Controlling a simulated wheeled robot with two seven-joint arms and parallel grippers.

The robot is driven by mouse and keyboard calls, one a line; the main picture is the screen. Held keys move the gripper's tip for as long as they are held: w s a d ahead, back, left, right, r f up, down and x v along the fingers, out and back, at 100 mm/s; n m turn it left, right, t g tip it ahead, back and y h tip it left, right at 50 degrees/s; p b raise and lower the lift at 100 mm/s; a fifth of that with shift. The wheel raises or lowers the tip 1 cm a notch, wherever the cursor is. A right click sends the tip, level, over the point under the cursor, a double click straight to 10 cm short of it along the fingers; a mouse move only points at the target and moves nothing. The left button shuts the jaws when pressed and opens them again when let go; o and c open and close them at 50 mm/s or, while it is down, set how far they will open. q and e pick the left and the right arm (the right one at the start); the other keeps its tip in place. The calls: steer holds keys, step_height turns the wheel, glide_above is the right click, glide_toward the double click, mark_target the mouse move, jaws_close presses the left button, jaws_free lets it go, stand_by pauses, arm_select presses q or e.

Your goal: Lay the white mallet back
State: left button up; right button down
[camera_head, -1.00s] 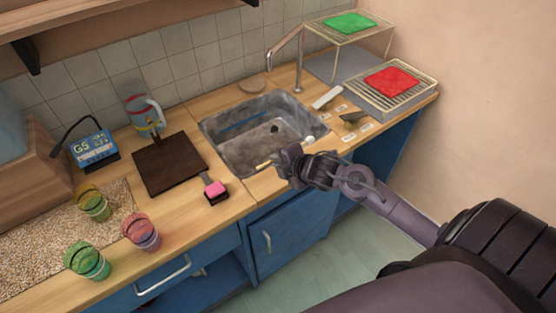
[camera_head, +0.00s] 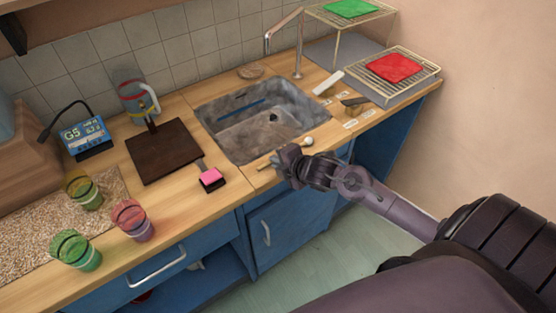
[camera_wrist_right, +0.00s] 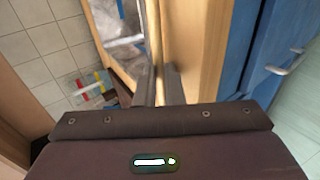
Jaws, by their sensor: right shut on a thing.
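The white mallet has a pale round head (camera_head: 308,141) and a thin wooden stick (camera_head: 264,167). My right gripper (camera_head: 288,163) is shut on the stick, over the counter's front strip by the sink. The head sticks out to the right of the jaws and the stick's end to the left. In the right wrist view the stick (camera_wrist_right: 153,45) runs up from between the fingers (camera_wrist_right: 158,85). I cannot tell whether the mallet touches the counter. My left gripper is not in view.
A sink (camera_head: 240,143) lies behind the gripper. A pink block (camera_head: 211,178) sits on the left, near a dark board (camera_head: 163,152). Several striped cups (camera_head: 132,220) stand further left. A white-handled tool (camera_head: 328,82) and a wire rack (camera_head: 428,73) are at the right.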

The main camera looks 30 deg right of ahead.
steer(key=shift+s+f, duration=0.15)
steer(key=shift+f, duration=0.15)
stand_by(0.5)
steer(key=c, duration=1.5)
jaws_free()
steer(key=shift+f, duration=0.15)
steer(key=shift+o, duration=0.2)
steer(key=shift+s+a+f, duration=0.1)
steer(key=shift+s+f, duration=0.05)
steer(key=shift+s, duration=0.15)
steer(key=w+r+v, duration=0.1)
steer(key=v, duration=0.6)
steer(key=shift+s+r, duration=0.35)
steer(key=shift+r, duration=0.05)
